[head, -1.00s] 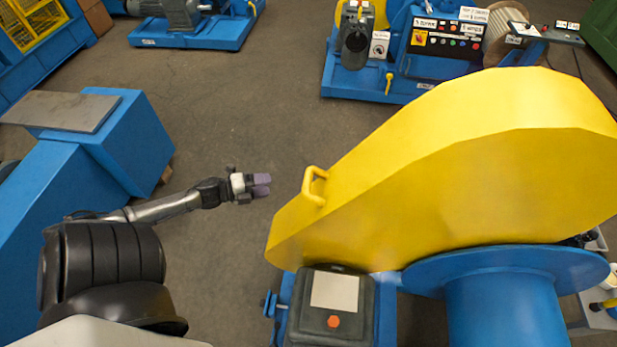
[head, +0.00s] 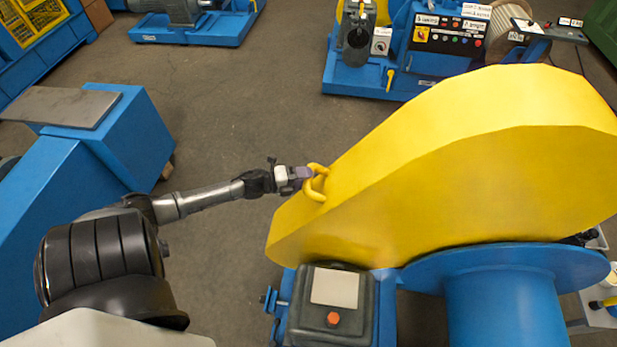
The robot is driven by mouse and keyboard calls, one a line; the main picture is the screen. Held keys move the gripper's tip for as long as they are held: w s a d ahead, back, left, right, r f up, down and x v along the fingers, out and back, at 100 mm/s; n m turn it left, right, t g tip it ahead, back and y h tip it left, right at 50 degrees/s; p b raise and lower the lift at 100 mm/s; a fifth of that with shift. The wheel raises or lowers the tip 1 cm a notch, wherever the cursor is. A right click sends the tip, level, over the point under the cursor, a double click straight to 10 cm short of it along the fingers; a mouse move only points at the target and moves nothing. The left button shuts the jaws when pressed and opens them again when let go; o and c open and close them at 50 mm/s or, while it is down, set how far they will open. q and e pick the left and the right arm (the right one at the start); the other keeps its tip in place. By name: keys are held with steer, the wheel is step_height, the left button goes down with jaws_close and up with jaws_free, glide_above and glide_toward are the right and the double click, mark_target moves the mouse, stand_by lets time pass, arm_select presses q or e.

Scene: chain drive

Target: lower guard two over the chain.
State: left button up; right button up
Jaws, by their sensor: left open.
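The large yellow guard (head: 450,165) fills the right half of the head view, and the chain is hidden, not visible in this view. A yellow loop handle (head: 316,186) stands on the guard's left end. My left gripper (head: 304,174) is at this handle, its purple-grey fingers open and overlapping the loop in the picture. I cannot tell whether the fingers touch the handle. My right gripper is out of view.
A dark box with an orange button (head: 333,319) sits below the guard's left end. A blue drum (head: 505,310) stands in front of the guard. A blue machine (head: 125,140) is at left. A control panel (head: 447,42) is at the back. Bare floor (head: 250,100) lies between.

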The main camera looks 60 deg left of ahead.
arm_select(q)
steer(key=shift+x, duration=0.8)
steer(key=shift+c, duration=0.2)
jaws_close()
